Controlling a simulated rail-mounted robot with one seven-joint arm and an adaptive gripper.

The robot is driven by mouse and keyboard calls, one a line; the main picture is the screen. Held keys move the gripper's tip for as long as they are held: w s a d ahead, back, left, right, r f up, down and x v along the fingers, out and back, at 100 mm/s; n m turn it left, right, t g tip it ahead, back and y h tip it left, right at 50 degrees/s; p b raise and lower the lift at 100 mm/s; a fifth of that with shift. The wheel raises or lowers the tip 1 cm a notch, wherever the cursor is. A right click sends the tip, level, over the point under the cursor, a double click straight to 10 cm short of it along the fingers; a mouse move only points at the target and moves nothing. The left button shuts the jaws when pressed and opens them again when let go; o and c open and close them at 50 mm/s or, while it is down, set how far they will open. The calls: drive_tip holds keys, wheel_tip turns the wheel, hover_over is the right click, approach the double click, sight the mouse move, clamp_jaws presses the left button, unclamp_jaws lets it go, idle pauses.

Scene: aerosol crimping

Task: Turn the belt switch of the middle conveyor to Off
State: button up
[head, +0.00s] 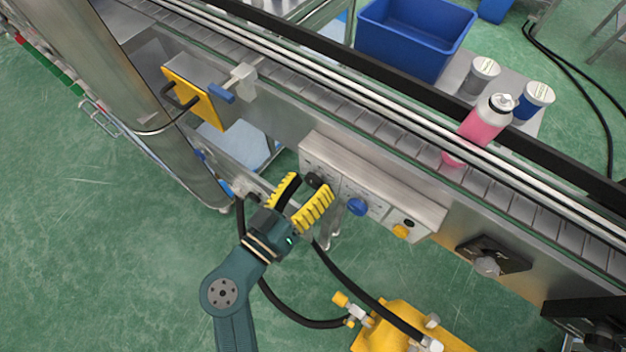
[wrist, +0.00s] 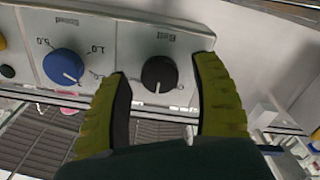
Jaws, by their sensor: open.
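The control box (head: 372,165) is fixed to the side of the conveyor (head: 365,120) and carries a row of knobs. A black knob (wrist: 160,73) is at one end; its white mark points down in the wrist view. It also shows in the head view (head: 313,180).
A blue knob (head: 357,206) with a number scale and a yellow knob (head: 400,230) sit along the same box. A pink bottle (head: 484,121) stands on the conveyor. Black hoses and a yellow machine (head: 398,328) are below. A yellow plate (head: 192,98) is at left.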

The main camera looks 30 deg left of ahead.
drive_tip(key=shift+w+d, duration=0.1)
drive_tip(key=shift+w, duration=0.55)
drive_tip(key=shift+c, duration=0.3)
clamp_jaws()
drive_tip(key=shift+n, duration=0.3)
drive_tip(key=n+p, duration=0.2)
drive_tip(key=n, duration=0.2)
drive_tip(key=shift+r, duration=0.1)
drive_tip(key=n+p, duration=0.2)
drive_tip(key=n, duration=0.3)
drive_tip(key=shift+n, duration=0.3)
